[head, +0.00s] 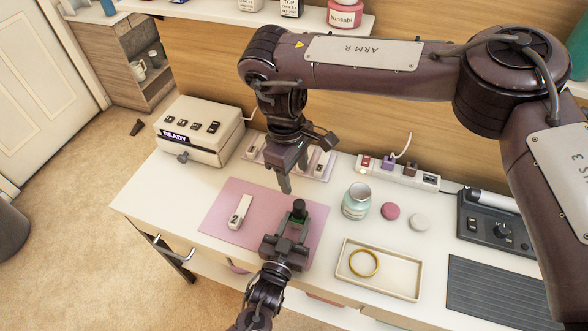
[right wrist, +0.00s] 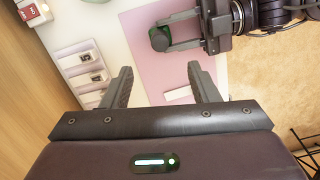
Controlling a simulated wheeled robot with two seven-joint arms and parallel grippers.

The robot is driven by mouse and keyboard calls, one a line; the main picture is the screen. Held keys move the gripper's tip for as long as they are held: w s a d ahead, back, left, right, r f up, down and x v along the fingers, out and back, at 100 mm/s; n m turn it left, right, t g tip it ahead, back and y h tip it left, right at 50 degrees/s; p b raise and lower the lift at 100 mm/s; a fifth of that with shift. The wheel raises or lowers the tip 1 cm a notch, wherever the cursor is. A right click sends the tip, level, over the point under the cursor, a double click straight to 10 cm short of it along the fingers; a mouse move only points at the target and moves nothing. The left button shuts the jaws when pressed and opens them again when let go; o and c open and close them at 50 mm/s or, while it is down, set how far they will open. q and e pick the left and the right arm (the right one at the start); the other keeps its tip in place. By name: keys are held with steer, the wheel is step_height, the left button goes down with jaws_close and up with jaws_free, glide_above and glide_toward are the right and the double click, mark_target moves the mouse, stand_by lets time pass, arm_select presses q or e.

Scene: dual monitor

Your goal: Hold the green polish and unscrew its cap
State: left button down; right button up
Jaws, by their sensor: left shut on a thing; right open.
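The green polish (head: 298,217) stands upright over the pink mat (head: 219,213), its dark cap (head: 299,206) on top. My left gripper (head: 293,225) is shut on the bottle from the front, hiding much of its body. In the right wrist view the polish (right wrist: 159,39) is seen from above between my left gripper's fingers (right wrist: 172,31). My right gripper (head: 286,184) is open and empty, pointing down behind and slightly left of the cap, apart from it. It also shows in the right wrist view (right wrist: 161,84), its fingers spread.
A white block marked 2 (head: 239,212) lies on the mat. A beige machine reading READY (head: 200,131) stands at left. A teal jar (head: 356,202), pink lid (head: 390,211), white lid (head: 419,222) and tray with a gold ring (head: 345,277) are to the right.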

mark_target(299, 203)
steer(key=f, duration=0.4)
steer(key=d+f, duration=0.1)
steer(key=f, duration=0.6)
steer(key=shift+s+d+f, duration=0.15)
steer(key=shift+s+f, duration=0.2)
steer(key=shift+f, duration=0.05)
